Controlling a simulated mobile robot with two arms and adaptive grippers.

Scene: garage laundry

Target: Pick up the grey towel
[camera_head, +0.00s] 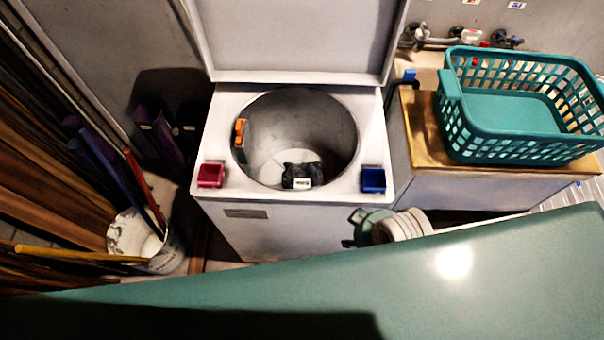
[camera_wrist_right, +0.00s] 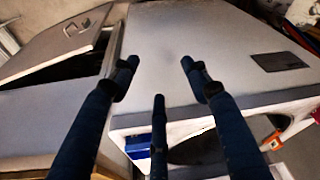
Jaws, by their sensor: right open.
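I cannot make out a grey towel for certain in either view. In the head view an open top-loading washer (camera_head: 265,232) stands at the centre with its lid raised. A small dark bundle (camera_head: 300,167) with a white patch shows at the near side of its drum (camera_head: 325,118); I cannot tell whether it is cloth. My right gripper (camera_wrist_right: 158,76) shows only in the right wrist view. Its dark fingers are spread apart with nothing between them, in front of a grey panel with a dark plate. My left gripper is in neither view.
An orange item (camera_head: 240,133) is at the drum's left wall. A teal basket (camera_head: 520,153) stands on a wooden top at right. A bucket (camera_head: 150,250) with poles stands at left.

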